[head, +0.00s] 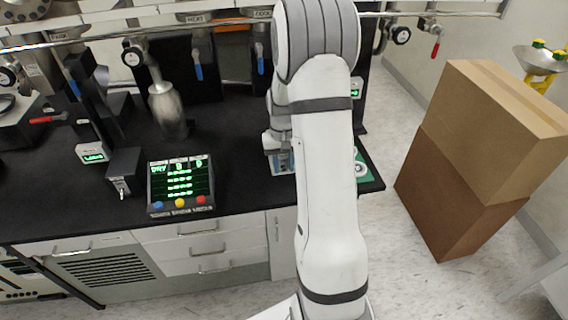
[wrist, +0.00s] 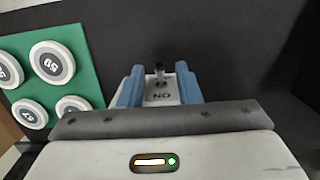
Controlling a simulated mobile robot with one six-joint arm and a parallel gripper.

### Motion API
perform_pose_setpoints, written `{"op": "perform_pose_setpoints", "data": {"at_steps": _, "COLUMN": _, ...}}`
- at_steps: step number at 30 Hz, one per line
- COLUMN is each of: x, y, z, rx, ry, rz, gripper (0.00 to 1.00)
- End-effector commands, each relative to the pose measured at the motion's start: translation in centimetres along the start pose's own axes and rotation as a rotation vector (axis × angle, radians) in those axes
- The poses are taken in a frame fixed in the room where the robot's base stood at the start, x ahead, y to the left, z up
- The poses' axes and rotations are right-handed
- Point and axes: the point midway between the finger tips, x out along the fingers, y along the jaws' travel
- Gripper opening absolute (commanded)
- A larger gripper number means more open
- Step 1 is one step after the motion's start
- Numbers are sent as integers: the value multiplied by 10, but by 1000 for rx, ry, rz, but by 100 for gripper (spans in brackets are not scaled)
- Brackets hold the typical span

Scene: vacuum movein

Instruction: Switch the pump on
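In the wrist view, the blue fingers of my gripper (wrist: 159,88) stand apart, with nothing pinched between them. Between and beyond them is a light grey switch plate (wrist: 172,98) with upside-down lettering that seems to read ON. A small dark toggle lever (wrist: 159,70) stands up from it, in line with the gap. I cannot tell whether a finger touches the lever or which way it is set. In the head view, my gripper (head: 283,158) is low over the right part of the black bench, partly hidden by my arm. The pump itself is not clearly identifiable.
A green board (wrist: 85,75) with round white numbered pieces lies left of the fingers. A display box (head: 180,185) with coloured buttons and a dark box with a small lever (head: 124,172) stand on the bench. A metal flask (head: 168,110) stands behind. Cardboard boxes (head: 470,150) are at right.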

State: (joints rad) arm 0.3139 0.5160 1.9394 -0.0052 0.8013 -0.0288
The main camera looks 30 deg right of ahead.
Motion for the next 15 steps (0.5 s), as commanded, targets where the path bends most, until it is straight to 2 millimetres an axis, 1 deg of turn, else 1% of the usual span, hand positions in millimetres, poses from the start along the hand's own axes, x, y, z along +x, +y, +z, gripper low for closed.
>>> {"op": "perform_pose_setpoints", "data": {"at_steps": 2, "x": -2, "y": 0, "z": 0, "rx": 0, "ry": 1, "rz": 0, "gripper": 31}}
{"op": "perform_pose_setpoints", "data": {"at_steps": 5, "x": -10, "y": 0, "z": -1, "rx": 0, "ry": 3, "rz": 0, "gripper": 31}}
{"op": "perform_pose_setpoints", "data": {"at_steps": 12, "x": -51, "y": 0, "z": -1, "rx": 0, "ry": 5, "rz": 0, "gripper": 31}}
{"op": "perform_pose_setpoints", "data": {"at_steps": 15, "x": -65, "y": 0, "z": -1, "rx": 0, "ry": 4, "rz": 0, "gripper": 31}}
